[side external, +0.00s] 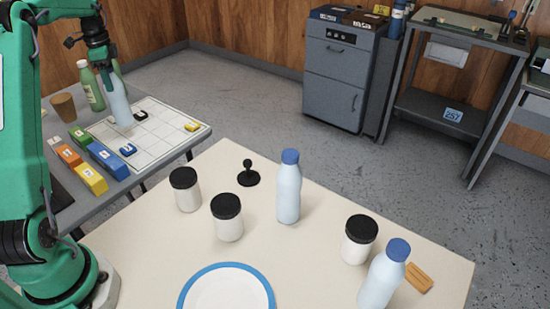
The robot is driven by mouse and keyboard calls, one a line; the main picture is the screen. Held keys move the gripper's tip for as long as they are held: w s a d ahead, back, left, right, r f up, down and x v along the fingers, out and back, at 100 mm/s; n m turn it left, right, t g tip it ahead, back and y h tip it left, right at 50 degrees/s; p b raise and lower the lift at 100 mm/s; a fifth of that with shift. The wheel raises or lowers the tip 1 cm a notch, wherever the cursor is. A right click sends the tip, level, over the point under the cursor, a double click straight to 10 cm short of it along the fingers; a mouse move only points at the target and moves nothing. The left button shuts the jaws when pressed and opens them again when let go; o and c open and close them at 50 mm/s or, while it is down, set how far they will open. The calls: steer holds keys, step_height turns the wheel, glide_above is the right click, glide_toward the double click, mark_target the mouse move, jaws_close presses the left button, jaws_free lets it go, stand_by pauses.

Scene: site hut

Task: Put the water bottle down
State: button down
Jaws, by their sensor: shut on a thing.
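A pale blue water bottle (120,108) is upright in my gripper (113,76), at the upper left. My gripper points down and is shut on the bottle's top, which it hides. The bottle's base appears over the left part of a white gridded board (160,143) on the grey side table; I cannot tell whether it touches. Two similar bottles with blue caps stand on the cream table, one near the middle (289,192) and one at the lower right (381,280).
Beside the held bottle are a green bottle (91,88) and a brown cup (64,107). Coloured blocks (90,178) lie along the board's left edge. The cream table (330,245) holds black-lidded jars (228,222), a blue-rimmed plate (228,292) and a black stand (248,178).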

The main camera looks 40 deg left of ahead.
steer(key=shift+s+a+f, duration=0.15)
steer(key=shift+a+f, duration=0.15)
steer(key=shift+a, duration=0.2)
steer(key=shift+s+a+f, duration=0.1)
steer(key=shift+a+f, duration=0.15)
steer(key=shift+a, duration=0.25)
steer(key=shift+f, duration=2.15)
steer(key=c, duration=0.6)
jaws_free()
step_height(320, 180, up, 12)
steer(key=shift+r, duration=0.1)
steer(key=shift+d, duration=0.1)
